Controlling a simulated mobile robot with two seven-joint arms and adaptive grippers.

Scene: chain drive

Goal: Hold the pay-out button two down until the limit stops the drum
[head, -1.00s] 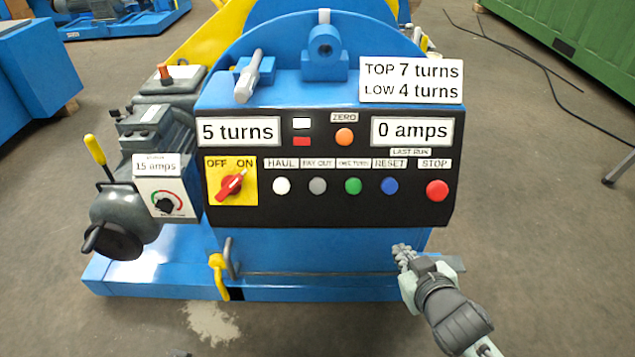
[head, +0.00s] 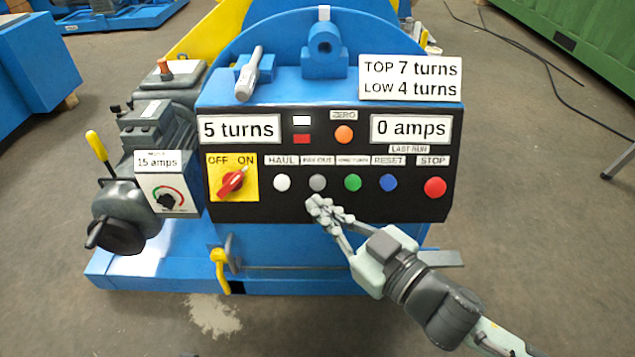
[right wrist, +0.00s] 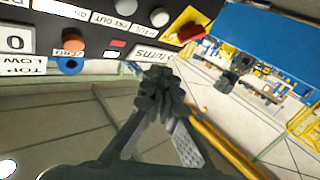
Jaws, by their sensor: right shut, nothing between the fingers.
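The grey pay-out button (head: 318,183) sits in the button row of the black control panel (head: 420,208), between the white haul button (head: 282,183) and the green button (head: 352,183). In the right wrist view the pay-out button (right wrist: 126,7) is near the top edge. My right gripper (head: 314,203) is shut and empty, its fingertips just below the pay-out button in the head view; I cannot tell whether they touch the panel. It also shows in the right wrist view (right wrist: 158,80). The turns display (head: 239,129) reads 5 turns. My left gripper is not in view.
The amps display (head: 410,130) reads 0 amps. A sign (head: 411,78) reads top 7 turns, low 4 turns. The red switch (head: 232,182) points toward ON. The blue button (head: 388,183) and red stop button (head: 435,187) sit to the right.

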